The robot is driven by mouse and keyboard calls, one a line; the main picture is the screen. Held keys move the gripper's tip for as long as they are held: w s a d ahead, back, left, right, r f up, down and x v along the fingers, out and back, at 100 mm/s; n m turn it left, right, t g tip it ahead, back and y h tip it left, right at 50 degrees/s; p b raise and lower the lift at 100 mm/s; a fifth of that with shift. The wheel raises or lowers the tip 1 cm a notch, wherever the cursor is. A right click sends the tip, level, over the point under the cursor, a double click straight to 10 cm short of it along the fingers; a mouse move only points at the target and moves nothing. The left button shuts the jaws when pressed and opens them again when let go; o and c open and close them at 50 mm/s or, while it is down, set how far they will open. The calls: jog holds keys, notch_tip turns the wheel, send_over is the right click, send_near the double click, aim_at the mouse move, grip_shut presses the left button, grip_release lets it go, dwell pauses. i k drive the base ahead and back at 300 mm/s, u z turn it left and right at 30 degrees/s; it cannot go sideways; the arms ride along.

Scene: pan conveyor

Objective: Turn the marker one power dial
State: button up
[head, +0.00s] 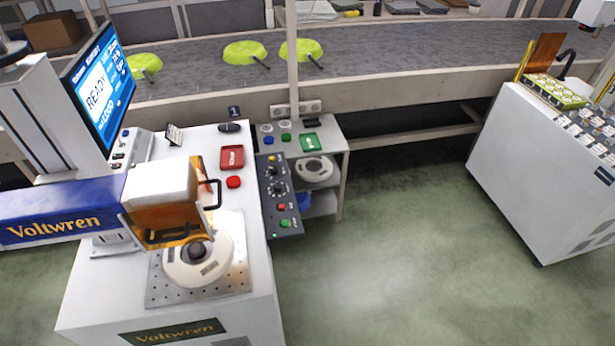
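A dark control panel (268,207) is fixed to the right side of the white Voltwren marker machine (90,305). A blue sign with a 1 (234,112) stands behind this machine. The panel carries an upper black dial (274,171) and a lower black dial (278,187). Their labels are too small to read, so I cannot tell which one is the power dial. Below them are a red button (281,206) and a green button (286,223). The machine's screen (100,88) reads READY. My gripper is not in view.
A small table (335,130) with red and green trays nearby stands behind the panel. The conveyor (390,65) with lime-green pans (244,52) runs across the back. A white cabinet (520,170) stands at right. The green floor (400,250) between is clear.

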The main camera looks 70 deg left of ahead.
aim_at(278, 186)
jog(key=u, duration=2.7)
jog(key=i, duration=1)
jog(key=u, duration=0.05)
